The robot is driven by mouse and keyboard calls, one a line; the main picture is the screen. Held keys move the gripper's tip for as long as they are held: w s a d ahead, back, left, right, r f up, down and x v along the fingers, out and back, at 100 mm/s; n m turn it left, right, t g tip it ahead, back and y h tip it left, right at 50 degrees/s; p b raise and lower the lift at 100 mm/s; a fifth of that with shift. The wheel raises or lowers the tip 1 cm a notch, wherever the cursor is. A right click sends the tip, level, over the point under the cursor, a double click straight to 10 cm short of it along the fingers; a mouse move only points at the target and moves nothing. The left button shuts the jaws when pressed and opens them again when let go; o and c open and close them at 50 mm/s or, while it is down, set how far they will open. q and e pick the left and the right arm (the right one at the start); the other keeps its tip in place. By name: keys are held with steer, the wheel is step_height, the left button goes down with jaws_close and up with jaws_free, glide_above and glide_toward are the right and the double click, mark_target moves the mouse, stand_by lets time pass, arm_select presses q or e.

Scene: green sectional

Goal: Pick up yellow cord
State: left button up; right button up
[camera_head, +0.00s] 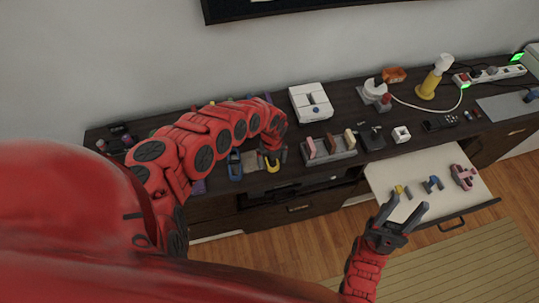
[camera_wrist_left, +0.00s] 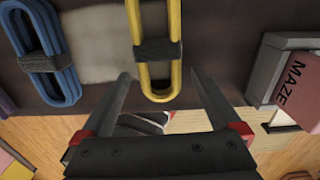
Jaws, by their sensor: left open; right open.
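The yellow cord (camera_wrist_left: 176,72) is a folded loop with a dark band around its middle. It lies on the dark cabinet top, and it also shows in the head view (camera_head: 272,165) near the cabinet's front edge, partly hidden by my left arm. My left gripper (camera_wrist_left: 160,85) is open over the near end of the cord, with one finger on each side in the wrist view. Whether the fingers reach down to the cord's height I cannot tell. My right gripper (camera_head: 404,212) is open and empty near the pulled-out drawer.
A blue cord (camera_wrist_left: 45,60) lies left of the yellow one. A grey holder (camera_head: 332,158) with upright pieces stands to the right. An open drawer (camera_head: 385,173) with several small objects juts out at the right. A white console (camera_head: 311,103) sits further back.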

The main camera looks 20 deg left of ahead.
arm_select(q)
steer(key=c, duration=1.5)
steer(key=shift+r, duration=0.1)
